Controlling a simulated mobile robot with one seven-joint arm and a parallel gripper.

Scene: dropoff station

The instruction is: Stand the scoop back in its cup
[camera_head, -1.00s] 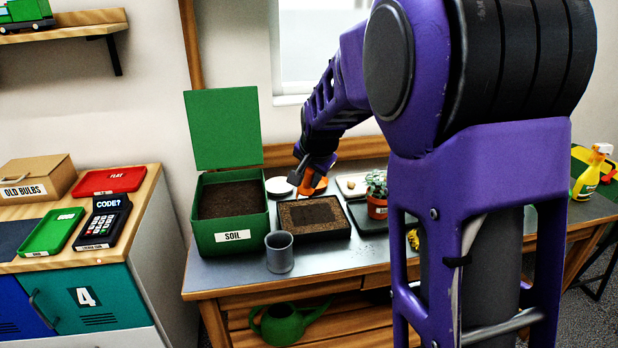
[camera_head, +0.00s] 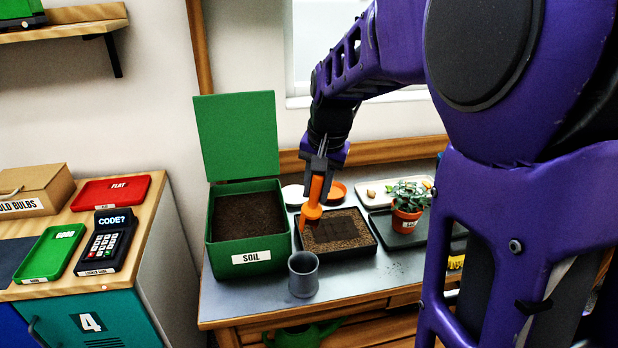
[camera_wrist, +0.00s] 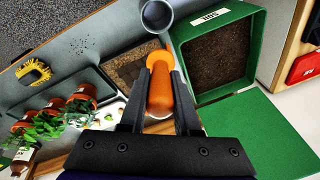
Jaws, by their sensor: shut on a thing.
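The scoop (camera_head: 314,197) is orange and hangs upright, handle up, from my gripper (camera_head: 318,170). My gripper is shut on its handle, above the left edge of the dark soil-filled tray. In the wrist view the orange handle (camera_wrist: 160,95) lies between both fingers of my gripper (camera_wrist: 160,92). The grey cup (camera_head: 303,274) stands at the front of the table, in front of the scoop and apart from it. Its open mouth shows at the top of the wrist view (camera_wrist: 157,15), just beyond the scoop's end. The cup looks empty. The scoop's lower end is partly hidden in the wrist view.
A green SOIL box (camera_head: 250,258) with a raised lid stands left of the scoop. The dark tray (camera_head: 352,253) lies to the right of the cup. A potted plant (camera_head: 407,220) stands on another tray at the right.

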